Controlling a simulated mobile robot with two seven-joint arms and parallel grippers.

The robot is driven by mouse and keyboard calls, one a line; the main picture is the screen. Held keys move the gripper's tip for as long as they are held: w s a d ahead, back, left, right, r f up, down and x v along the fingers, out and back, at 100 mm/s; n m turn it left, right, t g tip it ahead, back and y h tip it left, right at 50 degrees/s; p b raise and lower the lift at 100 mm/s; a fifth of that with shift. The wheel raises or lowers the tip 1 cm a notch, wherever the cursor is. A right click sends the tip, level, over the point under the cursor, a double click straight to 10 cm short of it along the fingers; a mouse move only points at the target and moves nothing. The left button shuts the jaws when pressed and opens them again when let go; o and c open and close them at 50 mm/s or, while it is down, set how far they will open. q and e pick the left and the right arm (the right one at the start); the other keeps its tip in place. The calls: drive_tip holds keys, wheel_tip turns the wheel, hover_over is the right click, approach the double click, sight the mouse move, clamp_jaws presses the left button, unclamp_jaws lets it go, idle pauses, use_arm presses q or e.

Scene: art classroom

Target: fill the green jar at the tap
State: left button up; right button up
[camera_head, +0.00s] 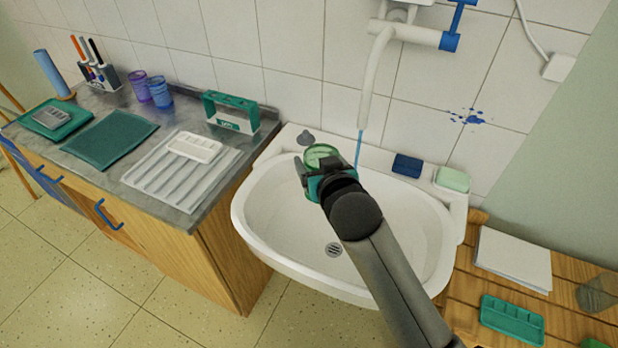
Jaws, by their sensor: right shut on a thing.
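The green jar (322,155) is held over the back left part of the white sink (257,243), its open mouth facing up. My right gripper (325,181) is shut on the jar, and its arm comes in from the lower right and hides part of the basin. The white tap (376,62) is on the tiled wall above, with blue handles. A thin blue stream of water (359,147) runs down from its spout, just right of the jar in the picture. Whether any water enters the jar I cannot tell. My left gripper is not in view.
A dark blue sponge (407,165) and a pale green soap bar (453,179) lie on the sink's right back rim. A grey plug (305,137) lies on the left back rim.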

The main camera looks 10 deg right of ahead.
drive_tip(key=shift+n+y, duration=0.4)
drive_tip(key=f, duration=0.1)
drive_tip(key=s+a+f, duration=0.1)
drive_tip(key=f, duration=0.1)
drive_tip(key=s+a+f, duration=0.1)
drive_tip(key=shift+a+f, duration=0.15)
drive_tip(key=shift+f, duration=0.15)
drive_tip(key=w+d+b, duration=0.2)
drive_tip(key=w+d, duration=0.3)
drive_tip(key=d, duration=0.1)
drive_tip(key=shift+w+d, duration=0.2)
drive_tip(key=w+d, duration=0.4)
drive_tip(key=d, duration=0.1)
drive_tip(key=shift+w+d, duration=0.35)
drive_tip(key=shift+w, duration=0.05)
idle(0.4)
idle(4.8)
